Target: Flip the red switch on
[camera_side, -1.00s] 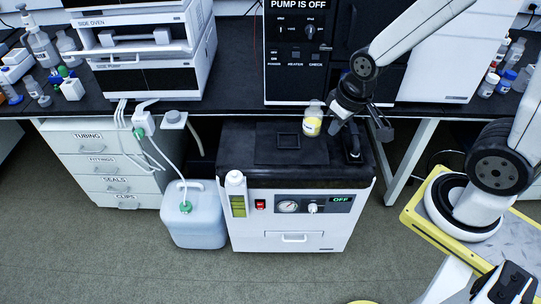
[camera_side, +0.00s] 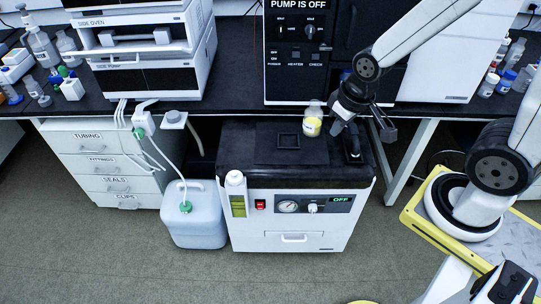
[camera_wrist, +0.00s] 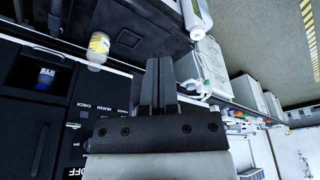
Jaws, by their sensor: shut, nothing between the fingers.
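The red switch (camera_side: 260,204) is a small red rocker on the white front panel of the low unit, left of the round gauge. Which way it is tipped is too small to tell. A green display (camera_side: 342,199) on the same panel reads OFF. My gripper (camera_side: 336,127) is above the back right of the unit's black top, beside a yellow-labelled bottle, well up and right of the switch. In the wrist view my gripper's fingers (camera_wrist: 158,85) are together with nothing between them. The switch cannot be made out in the wrist view.
The yellow-labelled bottle (camera_side: 312,122) stands close left of my gripper. A white bottle with green liquid (camera_side: 237,195) is at the unit's front left, close to the switch. A bluish jug (camera_side: 194,215) with tubes stands left. The floor before the panel is clear.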

